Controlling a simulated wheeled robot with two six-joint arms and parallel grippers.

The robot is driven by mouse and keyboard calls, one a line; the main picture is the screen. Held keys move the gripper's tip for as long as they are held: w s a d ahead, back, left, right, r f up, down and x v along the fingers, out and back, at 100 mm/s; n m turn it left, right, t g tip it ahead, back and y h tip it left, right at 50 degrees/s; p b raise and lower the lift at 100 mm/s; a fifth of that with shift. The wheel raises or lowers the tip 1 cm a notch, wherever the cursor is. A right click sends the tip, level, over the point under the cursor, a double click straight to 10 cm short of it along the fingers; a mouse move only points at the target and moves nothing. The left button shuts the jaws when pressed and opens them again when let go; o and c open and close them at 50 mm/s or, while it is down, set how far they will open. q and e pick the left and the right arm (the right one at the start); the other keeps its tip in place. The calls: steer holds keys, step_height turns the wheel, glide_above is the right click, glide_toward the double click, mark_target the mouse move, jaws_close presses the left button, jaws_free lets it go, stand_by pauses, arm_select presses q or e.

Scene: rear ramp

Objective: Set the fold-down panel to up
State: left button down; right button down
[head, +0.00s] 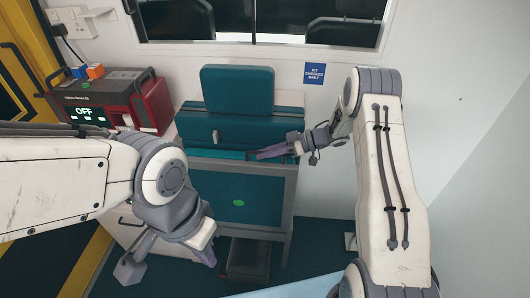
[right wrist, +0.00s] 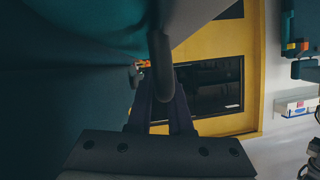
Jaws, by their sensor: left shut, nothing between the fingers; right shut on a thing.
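The fold-down panel (head: 225,188) appears to be the teal panel with a green dot on the front of the seat-like unit, looking roughly upright below a teal bar. My right gripper (head: 262,154) reaches in from the right at the unit's top front edge. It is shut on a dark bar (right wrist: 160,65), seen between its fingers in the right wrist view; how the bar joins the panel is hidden. My left gripper (head: 208,256) is shut and empty, pointing down in front of the unit, apart from the panel.
A teal backrest (head: 238,90) rises behind the unit, below a window. A red and black device (head: 110,100) reading OFF stands at left. A dark bin (head: 248,262) sits on the floor below the panel. A yellow door frame (right wrist: 215,50) shows in the right wrist view.

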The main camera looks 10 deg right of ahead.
steer(key=c, duration=0.8)
jaws_free()
steer(key=shift+w+d+f, duration=0.1)
steer(key=shift+w+d, duration=0.2)
steer(key=shift+w, duration=0.25)
steer(key=shift+c, duration=0.2)
steer(key=shift+s+a, duration=0.1)
steer(key=shift+a, duration=0.1)
step_height(320, 180, up, 3)
steer(key=b, duration=0.2)
glide_above(292, 161)
steer(key=shift+s+d+r, duration=0.15)
steer(key=shift+d+r, duration=0.3)
steer(key=shift+d, duration=0.1)
